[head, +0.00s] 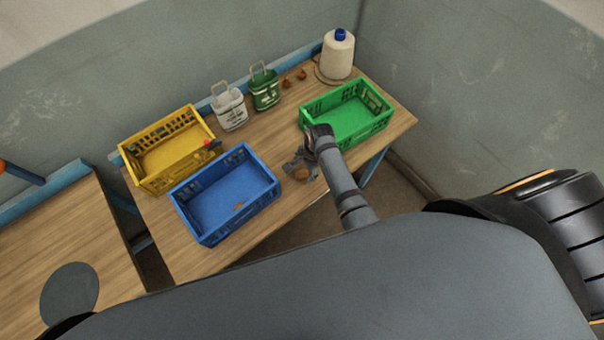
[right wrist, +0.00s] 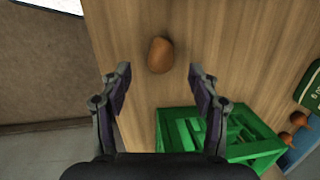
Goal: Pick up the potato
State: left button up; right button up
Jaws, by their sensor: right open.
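The potato (right wrist: 160,55) is brown and oval and lies on the wooden table. In the head view the potato (head: 301,174) shows partly behind my right gripper (head: 306,166), near the table's front edge between the blue and green crates. In the right wrist view my right gripper (right wrist: 159,73) is open and empty. Its two fingers point toward the potato, which lies between their lines and a little beyond the tips. No contact shows. My left gripper is not in view.
A blue crate (head: 190,226) stands left of the potato and a green crate (head: 384,119) right of it.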

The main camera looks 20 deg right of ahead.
aim_at(303, 173)
jog(key=shift+w+a+f+p, duration=0.1)
jog(key=shift+f+p, duration=0.05)
jog(key=shift+f, duration=0.7)
jog(key=shift+w+a+f+p, duration=0.1)
jog(key=shift+w+f+p, duration=0.05)
jog(key=shift+f, duration=0.7)
jog(key=shift+w+a+f+p, duration=0.1)
jog(key=shift+f+p, duration=0.05)
jog(key=shift+f, duration=0.7)
jog(key=c, duration=1.2)
jog(key=shift+r, duration=0.1)
